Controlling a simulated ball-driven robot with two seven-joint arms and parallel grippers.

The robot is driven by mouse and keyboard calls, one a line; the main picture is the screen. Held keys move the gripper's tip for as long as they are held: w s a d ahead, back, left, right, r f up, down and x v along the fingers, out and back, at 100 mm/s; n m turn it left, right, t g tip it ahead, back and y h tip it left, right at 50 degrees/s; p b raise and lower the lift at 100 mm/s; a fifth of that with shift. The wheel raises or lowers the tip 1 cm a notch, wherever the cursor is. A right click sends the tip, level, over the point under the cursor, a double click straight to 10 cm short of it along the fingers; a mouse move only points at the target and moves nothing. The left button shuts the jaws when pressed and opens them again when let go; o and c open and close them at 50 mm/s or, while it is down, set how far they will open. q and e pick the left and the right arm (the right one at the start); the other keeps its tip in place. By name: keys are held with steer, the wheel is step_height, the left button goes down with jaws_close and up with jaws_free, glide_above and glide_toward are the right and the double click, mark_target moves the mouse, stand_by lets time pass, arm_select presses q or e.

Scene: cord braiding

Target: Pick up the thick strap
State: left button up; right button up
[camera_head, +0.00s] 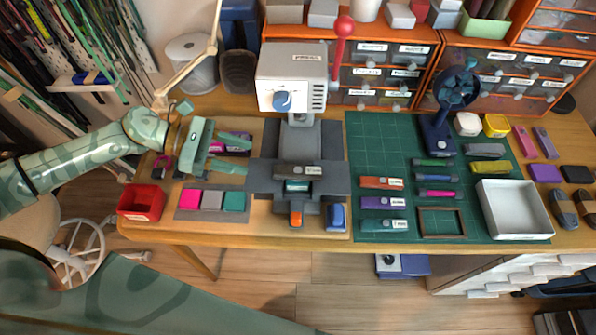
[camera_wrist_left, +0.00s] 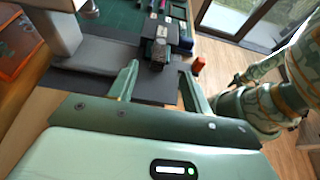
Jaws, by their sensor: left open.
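I cannot tell for sure which thing is the thick strap; no plain strap shows in either view. My left gripper (camera_head: 238,152) is open over the left part of the bench, left of the press (camera_head: 292,80). A dark and purple labelled piece (camera_head: 238,143) shows partly behind its fingers; I see no grip on it. In the left wrist view the open fingers (camera_wrist_left: 158,78) point toward the press base (camera_wrist_left: 105,52), with a small dark block (camera_wrist_left: 157,52) beyond the gap. My right gripper is not in view.
A red box (camera_head: 141,203) stands at the bench's front left. A grey mat (camera_head: 181,212) holds pink, grey and teal pieces. A green cutting mat (camera_head: 372,140) bears labelled bars, a dark frame and a white tray (camera_head: 483,190). Drawer units line the back.

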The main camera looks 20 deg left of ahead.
mark_target(289, 170)
arm_select(q)
steer(key=x, duration=1.2)
steer(key=shift+a+f, duration=0.1)
steer(key=shift+f, duration=0.05)
steer(key=shift+s, duration=0.1)
steer(key=c, duration=1.1)
steer(key=shift+o, duration=0.2)
